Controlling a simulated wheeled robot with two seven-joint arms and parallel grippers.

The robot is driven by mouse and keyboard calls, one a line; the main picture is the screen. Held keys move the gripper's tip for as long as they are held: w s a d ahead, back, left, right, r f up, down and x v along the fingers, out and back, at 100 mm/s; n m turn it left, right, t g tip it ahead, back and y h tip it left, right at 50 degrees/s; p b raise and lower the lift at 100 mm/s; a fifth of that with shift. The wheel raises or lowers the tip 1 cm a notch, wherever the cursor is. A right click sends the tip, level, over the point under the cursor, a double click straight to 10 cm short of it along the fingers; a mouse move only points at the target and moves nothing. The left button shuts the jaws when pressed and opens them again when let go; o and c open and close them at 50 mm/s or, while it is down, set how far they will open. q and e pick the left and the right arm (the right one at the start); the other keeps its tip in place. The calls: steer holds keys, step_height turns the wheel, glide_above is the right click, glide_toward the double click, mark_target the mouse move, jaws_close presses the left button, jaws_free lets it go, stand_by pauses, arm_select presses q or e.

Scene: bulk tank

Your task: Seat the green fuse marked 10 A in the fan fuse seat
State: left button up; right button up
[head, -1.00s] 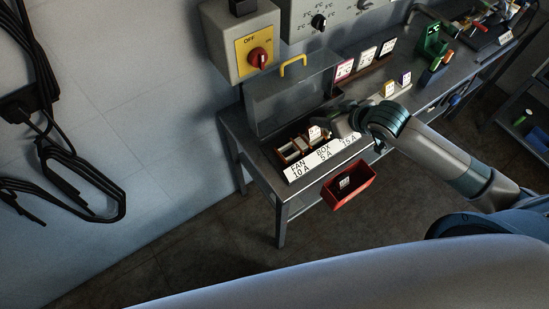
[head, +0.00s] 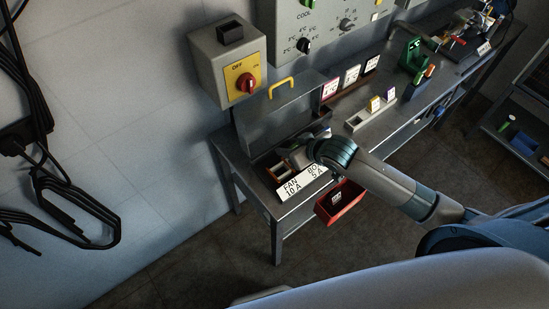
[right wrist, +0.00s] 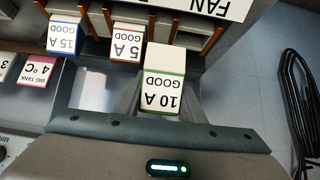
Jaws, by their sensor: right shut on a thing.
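The green-edged fuse marked 10 A GOOD (right wrist: 164,82) is held in my right gripper (right wrist: 162,98), label up in the right wrist view. In the head view my right gripper (head: 298,158) is low over the fuse box, and the arm hides the fuse. The fan fuse seat (right wrist: 192,40), with orange-brown clips, lies just beyond the fuse in the wrist view, by the FAN label (right wrist: 208,7). The fuse appears above the seats; its exact height is unclear. Seat clips also show in the head view (head: 279,170). My left gripper is out of view.
A 5 A fuse (right wrist: 127,42) and a 15 A fuse (right wrist: 65,38) stand beside the held one. The open box lid (head: 285,108) rises behind. A red bin (head: 342,206) holds a labelled piece. A rack (head: 365,118) stands to the right. A red switch (head: 246,83) is on the wall.

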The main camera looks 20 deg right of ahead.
steer(key=a+f, duration=0.1)
steer(key=a, duration=0.2)
steer(key=w+a+f+p, duration=0.1)
steer(key=shift+a+f, duration=0.3)
steer(key=shift+f, duration=0.05)
steer(key=shift+f, duration=0.15)
step_height(320, 180, down, 3)
steer(key=shift+s+r+p, duration=0.1)
steer(key=shift+r+p, duration=0.1)
steer(key=shift+p, duration=0.25)
steer(key=shift+f, duration=0.55)
steer(key=shift+f, duration=0.2)
steer(key=o, duration=1)
steer(key=shift+o, duration=0.2)
